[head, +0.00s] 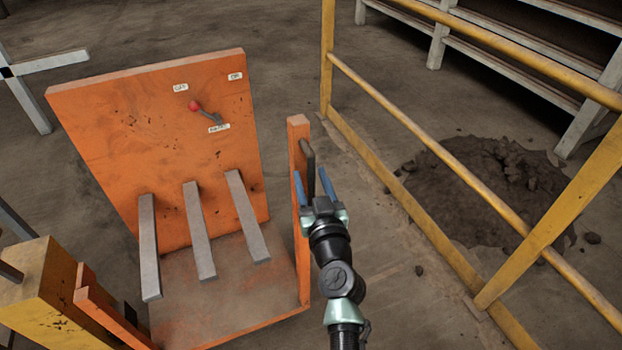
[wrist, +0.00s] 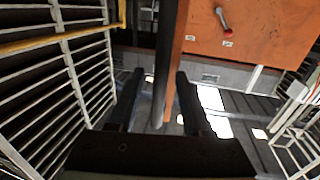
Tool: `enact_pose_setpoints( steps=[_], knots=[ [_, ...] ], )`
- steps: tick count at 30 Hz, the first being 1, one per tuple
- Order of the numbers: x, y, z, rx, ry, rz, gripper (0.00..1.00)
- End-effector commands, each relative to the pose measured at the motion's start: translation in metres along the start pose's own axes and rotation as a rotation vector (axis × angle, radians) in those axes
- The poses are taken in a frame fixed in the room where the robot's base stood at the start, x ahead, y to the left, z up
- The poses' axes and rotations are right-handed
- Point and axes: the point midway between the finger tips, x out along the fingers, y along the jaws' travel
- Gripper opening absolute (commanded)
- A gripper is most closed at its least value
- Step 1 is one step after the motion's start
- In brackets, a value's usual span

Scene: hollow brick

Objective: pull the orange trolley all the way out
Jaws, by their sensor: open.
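The orange trolley (head: 160,140) stands left of centre in the head view, with a tall back panel, a low floor plate and several grey bars sticking forward. A dark handle (head: 309,165) is fixed to its orange post (head: 299,140) at the right side. My gripper (head: 313,185) is open, its blue fingers around or close to the handle. In the wrist view the dark handle (wrist: 165,70) runs between the two open fingers (wrist: 157,100), beside the orange post (wrist: 178,60). I cannot tell whether the fingers touch it.
A red-knobbed lever (head: 205,112) with small labels sits on the back panel. A yellow railing (head: 440,170) runs along the right, with a dirt pile (head: 480,185) beyond it. A yellow block (head: 45,295) stands at the lower left. Floor behind the trolley looks open.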

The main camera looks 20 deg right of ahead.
Motion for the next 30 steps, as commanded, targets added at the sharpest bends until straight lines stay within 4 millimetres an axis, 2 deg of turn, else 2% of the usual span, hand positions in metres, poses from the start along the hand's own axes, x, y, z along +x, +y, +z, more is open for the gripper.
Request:
enact_pose_setpoints(
  steps=[7,15,30],
  knots=[
    [0.0005,-0.0003,-0.0001,0.0,0.0,0.0,0.5],
    [0.0002,-0.0002,0.0001,0.0,0.0,0.0,0.01],
    [0.0001,-0.0002,0.0003,0.0,-0.001,0.0,0.0]
  ],
)
